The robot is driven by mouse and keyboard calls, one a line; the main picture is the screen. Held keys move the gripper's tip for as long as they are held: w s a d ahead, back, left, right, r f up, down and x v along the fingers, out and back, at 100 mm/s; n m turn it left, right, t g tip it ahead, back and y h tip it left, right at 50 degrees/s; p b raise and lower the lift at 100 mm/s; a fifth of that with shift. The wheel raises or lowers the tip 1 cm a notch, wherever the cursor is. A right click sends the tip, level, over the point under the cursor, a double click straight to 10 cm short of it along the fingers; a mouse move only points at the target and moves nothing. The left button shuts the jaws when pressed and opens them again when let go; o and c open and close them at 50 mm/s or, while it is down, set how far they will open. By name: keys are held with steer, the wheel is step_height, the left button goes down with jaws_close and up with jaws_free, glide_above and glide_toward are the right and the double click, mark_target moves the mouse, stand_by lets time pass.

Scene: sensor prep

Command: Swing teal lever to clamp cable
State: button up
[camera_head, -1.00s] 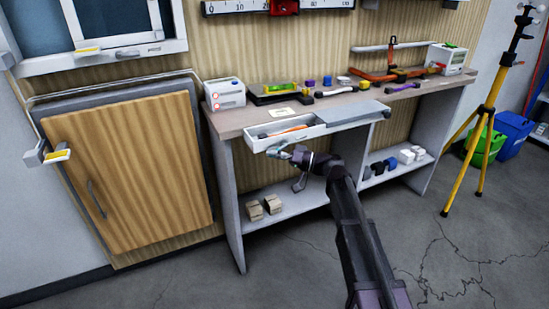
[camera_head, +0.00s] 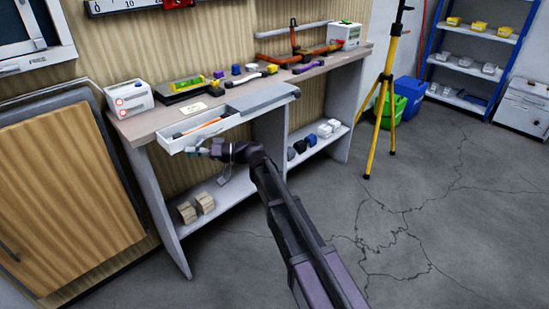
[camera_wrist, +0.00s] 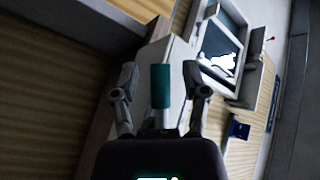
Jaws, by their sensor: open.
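In the wrist view, a teal upright piece (camera_wrist: 161,86) shows between the fingers of my gripper (camera_wrist: 160,80). The fingers stand apart on either side of it, with a gap on each side. I cannot tell whether it is the teal lever or what it is fixed to. In the head view, my gripper (camera_head: 204,151) is small, in front of and just below the pulled-out white drawer (camera_head: 178,146) of the workbench. I cannot tell whether it touches the drawer. No teal lever or clamped cable can be made out clearly in the head view.
The drawer holds an orange-handled tool (camera_head: 205,124). A yellow tripod (camera_head: 385,90) stands right of the bench. The floor (camera_head: 430,200) in front is clear.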

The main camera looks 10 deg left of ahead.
steer(key=shift+p, duration=0.3)
steer(key=shift+w+d+f+n+h+p, duration=0.1)
steer(key=shift+n+h+p, duration=0.4)
steer(key=shift+h, duration=0.1)
steer(key=s+v, duration=0.1)
steer(key=v, duration=1.3)
steer(key=s+d+m+t+h+p, duration=0.2)
steer(key=d+m+h+p, duration=0.1)
steer(key=d+p, duration=0.4)
steer(key=s+d+r+m+t+h+p, duration=0.1)
steer(key=d+h+p, duration=0.4)
steer(key=d, duration=0.6)
steer(key=shift+s+r+m+t+p, duration=0.2)
steer(key=shift+s+m+t+p, duration=0.4)
steer(key=shift+m+p, duration=0.55)
steer(key=shift+w+d, duration=0.1)
steer(key=s+d+f+m+h, duration=0.1)
steer(key=s+d+m+h, duration=0.1)
steer(key=d, duration=0.5)
steer(key=s+d+f+m+t+h, duration=0.1)
steer(key=s+d+h, duration=0.3)
steer(key=d, duration=0.4)
steer(key=s+d+f+m+h, duration=0.3)
steer(key=d, duration=0.5)
steer(key=shift+d+f, duration=0.2)
steer(key=shift+f, duration=0.05)
